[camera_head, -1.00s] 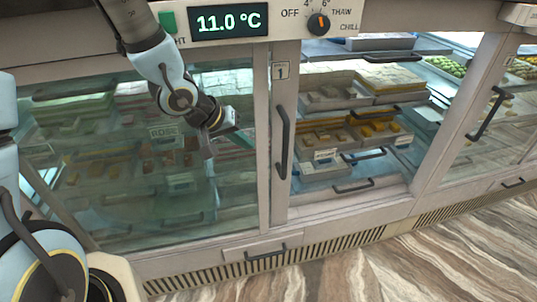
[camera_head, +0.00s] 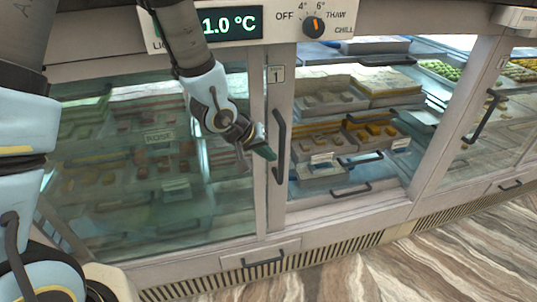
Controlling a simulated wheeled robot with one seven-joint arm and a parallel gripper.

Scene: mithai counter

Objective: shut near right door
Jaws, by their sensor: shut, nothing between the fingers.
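The glass door marked 1 (camera_head: 276,75) has a pale frame stile and a dark upright bar handle (camera_head: 279,147). It stands slid to the left, and the bay to its right is open, with trays showing clearly inside. My gripper (camera_head: 267,153) is in front of the glass, just left of the handle. Its fingers are shut and empty, with the tips very close to the handle; I cannot tell whether they touch it.
Inside the open bay are sweet trays (camera_head: 320,171) with dark handles. Another glass door with a handle (camera_head: 484,116) is at the right. A control panel with a temperature display (camera_head: 232,24) and knob (camera_head: 314,26) runs above. A drawer handle (camera_head: 263,262) is below.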

